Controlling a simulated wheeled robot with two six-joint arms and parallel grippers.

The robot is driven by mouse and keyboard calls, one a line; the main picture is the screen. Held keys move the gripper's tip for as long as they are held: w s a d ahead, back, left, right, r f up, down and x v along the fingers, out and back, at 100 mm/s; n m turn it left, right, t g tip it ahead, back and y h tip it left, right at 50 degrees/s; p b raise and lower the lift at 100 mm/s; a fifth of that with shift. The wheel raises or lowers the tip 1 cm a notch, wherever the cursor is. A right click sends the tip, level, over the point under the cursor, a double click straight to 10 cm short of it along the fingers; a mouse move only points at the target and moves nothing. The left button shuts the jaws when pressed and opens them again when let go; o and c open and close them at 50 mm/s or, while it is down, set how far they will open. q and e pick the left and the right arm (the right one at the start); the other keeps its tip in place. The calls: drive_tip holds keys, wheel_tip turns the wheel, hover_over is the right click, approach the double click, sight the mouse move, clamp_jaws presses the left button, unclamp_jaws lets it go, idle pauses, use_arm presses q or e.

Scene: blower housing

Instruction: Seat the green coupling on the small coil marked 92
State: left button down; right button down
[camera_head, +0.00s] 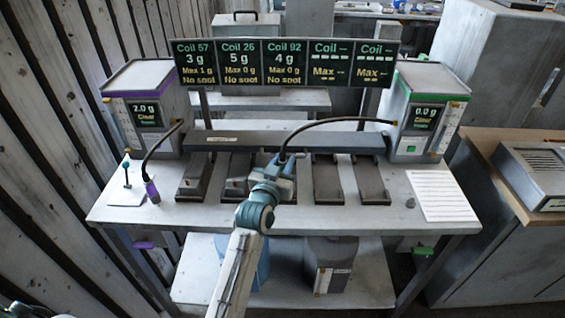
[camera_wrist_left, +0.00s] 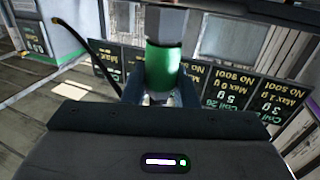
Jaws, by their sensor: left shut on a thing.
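My left gripper (camera_head: 279,172) is shut on the green coupling, at the end of the black hose that arcs from the green-trimmed box. In the left wrist view the green coupling (camera_wrist_left: 162,66) shows between the fingers (camera_wrist_left: 160,90). In the head view the gripper hides the coupling and covers much of the third station on the bench.
A purple-trimmed box (camera_head: 146,112) stands at left, its purple coupling (camera_head: 151,191) on the bench. The green-trimmed box (camera_head: 424,110) stands at right. Dark stations (camera_head: 327,180) flank my gripper. A white sheet (camera_head: 441,195) lies at the right; the front edge strip (camera_head: 330,220) is clear.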

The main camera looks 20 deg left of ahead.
use_arm(q)
drive_tip(key=shift+f+b, duration=0.35)
drive_tip(key=shift+f, duration=0.2)
drive_tip(key=shift+f, duration=0.4)
drive_tip(key=c, duration=1.1)
unclamp_jaws()
drive_tip(key=shift+s, duration=0.15)
drive_tip(key=shift+s+f+b, duration=0.15)
drive_tip(key=shift+s+b, duration=0.15)
drive_tip(key=shift+b, duration=0.1)
drive_tip(key=s+b, duration=0.2)
drive_tip(key=s, duration=0.8)
drive_tip(key=shift+a+b, duration=0.2)
drive_tip(key=shift+b, duration=0.1)
